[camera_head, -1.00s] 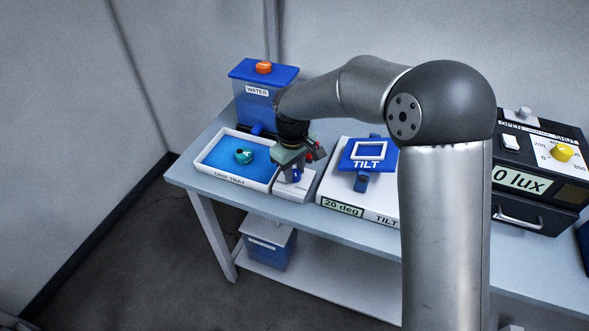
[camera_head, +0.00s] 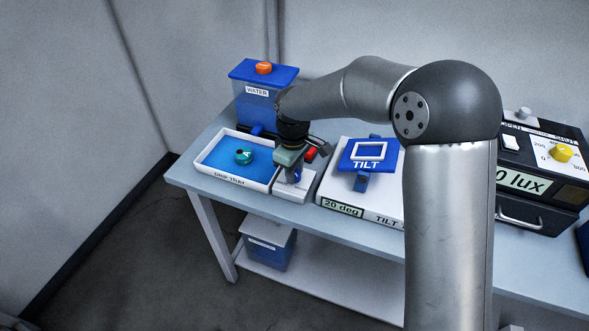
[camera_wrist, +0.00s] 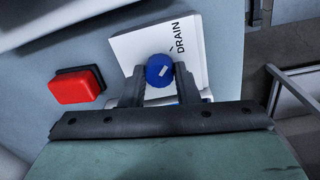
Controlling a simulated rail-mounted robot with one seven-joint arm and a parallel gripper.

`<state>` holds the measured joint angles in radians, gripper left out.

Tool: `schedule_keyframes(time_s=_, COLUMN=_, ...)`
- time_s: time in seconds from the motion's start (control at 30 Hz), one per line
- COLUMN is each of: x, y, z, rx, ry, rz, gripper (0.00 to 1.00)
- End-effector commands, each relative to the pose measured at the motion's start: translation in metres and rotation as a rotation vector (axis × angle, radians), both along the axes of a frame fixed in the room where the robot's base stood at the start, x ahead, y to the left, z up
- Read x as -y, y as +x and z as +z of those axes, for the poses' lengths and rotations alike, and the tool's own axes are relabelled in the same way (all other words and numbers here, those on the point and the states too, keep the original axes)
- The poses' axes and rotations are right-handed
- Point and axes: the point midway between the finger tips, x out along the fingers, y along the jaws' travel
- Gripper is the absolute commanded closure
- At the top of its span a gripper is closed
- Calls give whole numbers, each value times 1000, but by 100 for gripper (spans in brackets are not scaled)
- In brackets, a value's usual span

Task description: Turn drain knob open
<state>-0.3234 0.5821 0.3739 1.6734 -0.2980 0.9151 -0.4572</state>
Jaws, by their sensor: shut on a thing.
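The drain knob (camera_wrist: 159,70) is a round blue knob with a white mark, on a white block labelled DRAIN (camera_wrist: 190,30). In the wrist view my gripper (camera_wrist: 159,80) has one finger on each side of the knob and is shut on it. The white mark on the knob points at a slant, not straight at the DRAIN lettering. In the head view the knob (camera_head: 296,175) shows only in part under my gripper (camera_head: 292,178), on the white block (camera_head: 292,191) beside the drip tray.
A drip tray (camera_head: 271,184) with blue liquid and a teal object (camera_head: 243,156) lies left of the block. A water tank (camera_head: 257,105) stands behind it. A red button (camera_wrist: 78,86) is close to the fingers. A tilt stand (camera_head: 335,190) is on the right.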

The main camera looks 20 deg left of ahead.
Motion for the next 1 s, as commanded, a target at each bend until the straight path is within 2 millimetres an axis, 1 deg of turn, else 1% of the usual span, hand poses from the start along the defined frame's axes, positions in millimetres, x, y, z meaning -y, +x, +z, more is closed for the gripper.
schedule_keyframes(time_s=0.03, x=0, y=0, z=0, rx=0, ry=-1, rz=0, gripper=64)
schedule_keyframes(time_s=0.07, x=0, y=0, z=0, rx=0, ry=-1, rz=0, gripper=55)
schedule_keyframes(time_s=0.1, x=0, y=0, z=0, rx=0, ry=-1, rz=0, gripper=50)
schedule_keyframes(time_s=0.37, x=0, y=0, z=0, rx=0, ry=0, rz=0, gripper=50)
schedule_keyframes(time_s=0.47, x=0, y=0, z=5, rx=1, ry=0, rz=-1, gripper=50)
schedule_keyframes(time_s=0.53, x=0, y=0, z=13, rx=3, ry=1, rz=-2, gripper=50)
schedule_keyframes(time_s=0.67, x=0, y=0, z=39, rx=5, ry=2, rz=-2, gripper=50)
schedule_keyframes(time_s=1.0, x=-2, y=-4, z=122, rx=4, ry=2, rz=-1, gripper=50)
